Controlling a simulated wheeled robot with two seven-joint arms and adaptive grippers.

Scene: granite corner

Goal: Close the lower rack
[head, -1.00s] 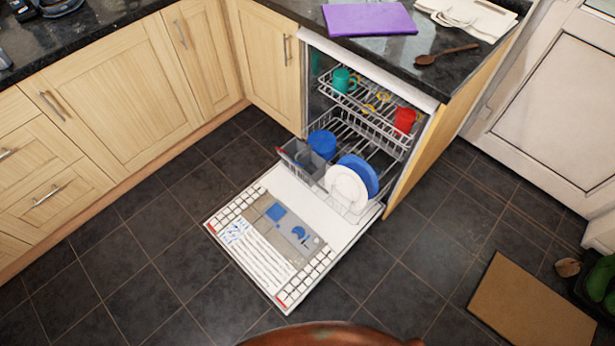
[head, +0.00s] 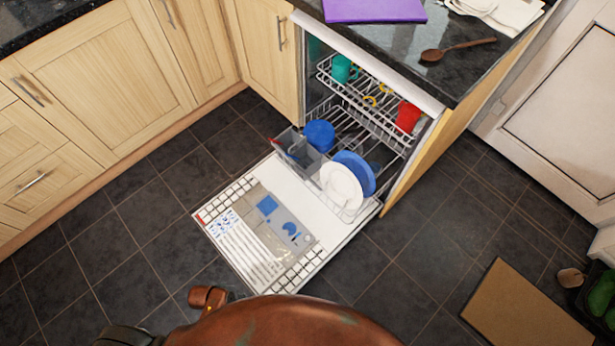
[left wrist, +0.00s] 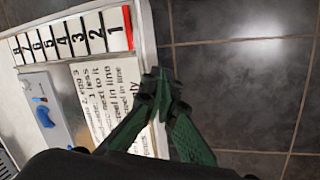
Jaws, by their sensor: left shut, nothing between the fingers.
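The dishwasher's lower rack (head: 318,205) is pulled out over the open door (head: 268,238). It holds a white plate (head: 341,187), a blue plate (head: 362,172), a blue bowl or cup (head: 320,135) and a grey cutlery basket (head: 297,151). The upper rack (head: 372,105) also sits partly out, with a teal mug (head: 343,68) and a red cup (head: 408,116). In the left wrist view my left gripper (left wrist: 163,82) is shut and empty, its green fingers over the door's edge beside the printed labels (left wrist: 85,40). Neither gripper's fingers show in the head view.
Closed wooden cupboards (head: 108,75) line the left. Dark tiled floor is free around the door. A brown mat (head: 527,311) lies at right.

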